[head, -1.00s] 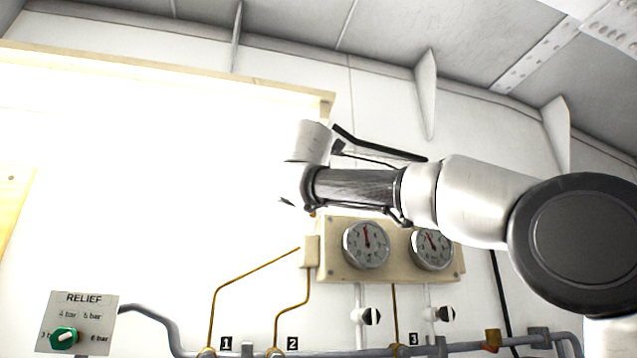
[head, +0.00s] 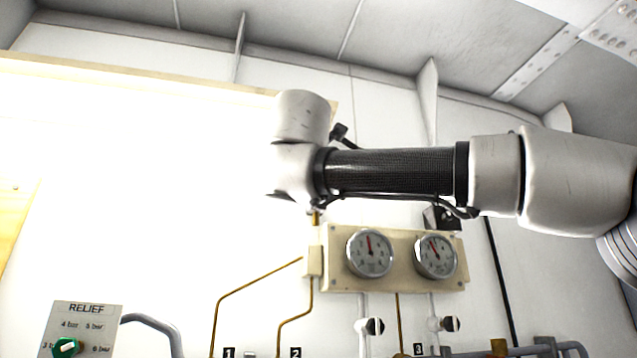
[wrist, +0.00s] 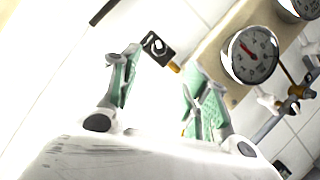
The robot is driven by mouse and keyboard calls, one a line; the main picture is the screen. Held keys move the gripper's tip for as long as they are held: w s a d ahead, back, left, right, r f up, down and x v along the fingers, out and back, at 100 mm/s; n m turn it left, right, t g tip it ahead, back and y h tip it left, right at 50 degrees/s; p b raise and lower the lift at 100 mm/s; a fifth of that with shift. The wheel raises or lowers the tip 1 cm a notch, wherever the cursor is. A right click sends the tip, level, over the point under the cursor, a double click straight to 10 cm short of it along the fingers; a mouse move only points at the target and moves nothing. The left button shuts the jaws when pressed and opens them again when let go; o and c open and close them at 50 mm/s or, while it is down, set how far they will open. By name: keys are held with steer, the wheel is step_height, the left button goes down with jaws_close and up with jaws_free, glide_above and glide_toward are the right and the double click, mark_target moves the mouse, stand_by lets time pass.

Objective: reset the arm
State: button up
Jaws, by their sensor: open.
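My arm (head: 390,172) stretches across the head view from the right edge, with its white wrist end left of centre, above the gauge panel. My gripper is not visible in the head view. In the wrist view my gripper (wrist: 160,98) shows two green-padded fingers spread apart, with nothing between them. A round gauge (wrist: 250,55) on the beige panel lies just right of the fingers there.
The beige panel (head: 340,284) carries two gauges (head: 370,253) (head: 436,257) on the white wall. Below it run brass tubes, two black-and-white knobs and a grey pipe. A RELIEF plate (head: 82,325) with a green knob (head: 66,347) is at lower left.

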steer(key=shift+s, duration=0.15)
stand_by(0.5)
steer(key=w+a+f+m+g+y, duration=0.1)
steer(key=w+f+g, duration=0.15)
steer(key=f, duration=0.65)
steer(key=w+a+f+m+g+y, duration=0.1)
steer(key=f+g, duration=0.2)
steer(key=f, duration=0.7)
steer(key=s+d+f+m+g, duration=0.1)
steer(key=d+f+m+g, duration=0.2)
steer(key=d+f, duration=0.45)
steer(key=d+f+m+g, duration=0.2)
steer(key=d+f+g, duration=0.15)
steer(key=f, duration=0.65)
steer(key=s+d+f+m+g, duration=0.1)
steer(key=s+d+f+m, duration=0.4)
steer(key=s+d+f, duration=0.2)
steer(key=s+d+f+m+g, duration=0.1)
steer(key=s+d+f+m, duration=0.4)
steer(key=d+f, duration=0.3)
steer(key=s+d+f+m+g, duration=0.1)
steer(key=s+d+f+m, duration=0.4)
steer(key=d, duration=0.9)
steer(key=s+f, duration=0.2)
steer(key=s, duration=0.1)
steer(key=shift+s+f+g+h, duration=0.2)
steer(key=shift+s+g+h, duration=0.1)
steer(key=shift+s, duration=0.05)
steer(key=shift+d, duration=0.15)
